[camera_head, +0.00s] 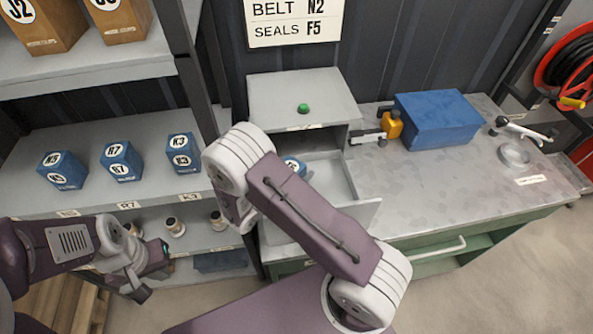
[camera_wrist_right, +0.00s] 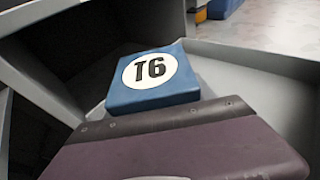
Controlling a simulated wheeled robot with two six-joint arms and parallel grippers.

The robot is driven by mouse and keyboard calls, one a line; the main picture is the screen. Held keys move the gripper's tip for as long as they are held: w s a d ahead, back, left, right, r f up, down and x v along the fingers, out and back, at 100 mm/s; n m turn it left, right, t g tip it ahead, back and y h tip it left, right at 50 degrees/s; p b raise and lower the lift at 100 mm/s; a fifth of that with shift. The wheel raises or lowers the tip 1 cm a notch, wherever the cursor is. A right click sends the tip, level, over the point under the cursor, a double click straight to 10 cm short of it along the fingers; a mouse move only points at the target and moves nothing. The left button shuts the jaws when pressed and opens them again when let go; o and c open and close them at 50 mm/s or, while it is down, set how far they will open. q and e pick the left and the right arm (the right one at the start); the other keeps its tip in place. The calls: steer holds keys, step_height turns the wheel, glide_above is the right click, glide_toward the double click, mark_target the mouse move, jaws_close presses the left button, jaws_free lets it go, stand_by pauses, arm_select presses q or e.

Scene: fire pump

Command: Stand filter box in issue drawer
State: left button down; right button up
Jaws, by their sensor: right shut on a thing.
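A blue filter box (camera_wrist_right: 152,98) with a white round label on top is in my right gripper (camera_wrist_right: 165,118), which is shut on it. In the head view only a small part of the box (camera_head: 293,163) shows past my right arm, over the open drawer (camera_head: 366,212). The drawer's pale wall also shows in the right wrist view (camera_wrist_right: 262,58). The box's lower part and its contact with the drawer floor are hidden. My left gripper (camera_head: 152,274) is open and empty, at the left in front of the lower shelf.
The grey drawer cabinet (camera_head: 300,98) has a green button on top. Several blue boxes (camera_head: 122,160) stand on the left shelf.

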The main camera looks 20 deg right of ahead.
steer(key=o, duration=1.8)
steer(key=shift+f, duration=0.1)
steer(key=shift+c, duration=0.2)
steer(key=shift+r, duration=0.3)
steer(key=v, duration=0.7)
steer(key=shift+s+a+b, duration=0.2)
steer(key=shift+b, duration=0.2)
